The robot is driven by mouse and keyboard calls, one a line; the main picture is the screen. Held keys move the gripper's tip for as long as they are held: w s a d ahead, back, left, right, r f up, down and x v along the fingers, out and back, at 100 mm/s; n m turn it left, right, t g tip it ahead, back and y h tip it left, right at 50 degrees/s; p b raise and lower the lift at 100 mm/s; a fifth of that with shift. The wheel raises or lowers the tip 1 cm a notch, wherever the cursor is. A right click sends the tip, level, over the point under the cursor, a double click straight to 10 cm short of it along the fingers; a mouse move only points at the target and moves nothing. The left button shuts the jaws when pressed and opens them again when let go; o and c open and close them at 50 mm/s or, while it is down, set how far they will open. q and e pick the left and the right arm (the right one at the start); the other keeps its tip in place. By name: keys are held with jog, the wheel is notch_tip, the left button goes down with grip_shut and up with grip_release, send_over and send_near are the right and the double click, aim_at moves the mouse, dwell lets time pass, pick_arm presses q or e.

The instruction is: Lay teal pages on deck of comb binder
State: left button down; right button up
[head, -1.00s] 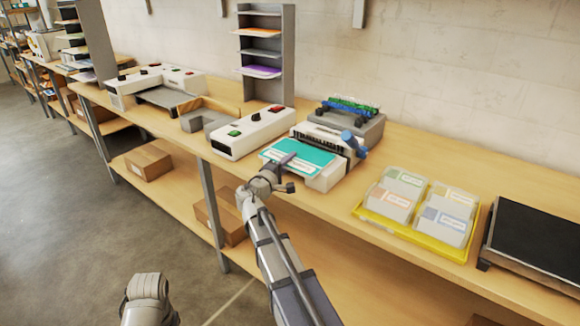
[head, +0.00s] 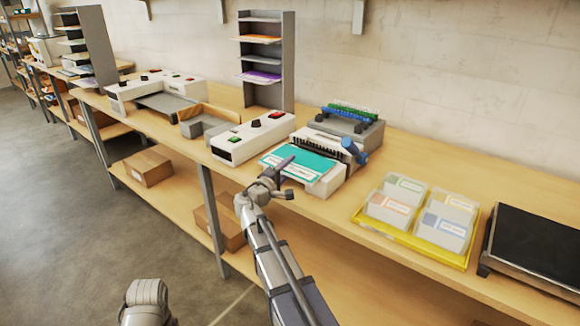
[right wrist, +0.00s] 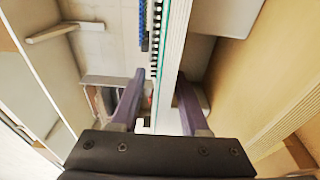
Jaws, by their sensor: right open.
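The teal pages (head: 312,164) lie flat on the front deck of the white comb binder (head: 327,185), in front of its dark comb row. Their edge shows as a thin teal line (right wrist: 163,52) in the right wrist view. My right gripper (head: 289,160) is at the near left edge of the pages. In the right wrist view its two fingers (right wrist: 160,95) are apart, with the white edge of the pages and deck between and beyond them. Contact with the pages cannot be told.
A white control unit (head: 250,136) stands close left of the binder. A blue lever knob (head: 348,144) is on its right side, and a grey unit with coloured combs (head: 355,125) stands behind. A yellow tray (head: 420,243) of card boxes is to the right, with bare table between.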

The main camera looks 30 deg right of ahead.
jog(key=v, duration=1.1)
jog(key=shift+a, duration=0.2)
jog(key=shift+s, duration=0.1)
jog(key=s+a+f+m+g+y, duration=0.1)
jog(key=s+a+f+g+y, duration=0.25)
jog(key=s+a+f, duration=0.35)
jog(key=s+a+f+m+g+y, duration=0.25)
jog(key=a+f+y, duration=0.25)
jog(key=f, duration=0.4)
jog(key=s+a+f+n+g+y, duration=0.1)
jog(key=s+a+f+g+y, duration=0.2)
jog(key=s+a, duration=0.9)
notch_tip(320, 180, down, 3)
jog(key=a+y, duration=0.2)
jog(key=y, duration=0.1)
jog(key=shift+a, duration=0.35)
jog(key=shift+r, duration=0.15)
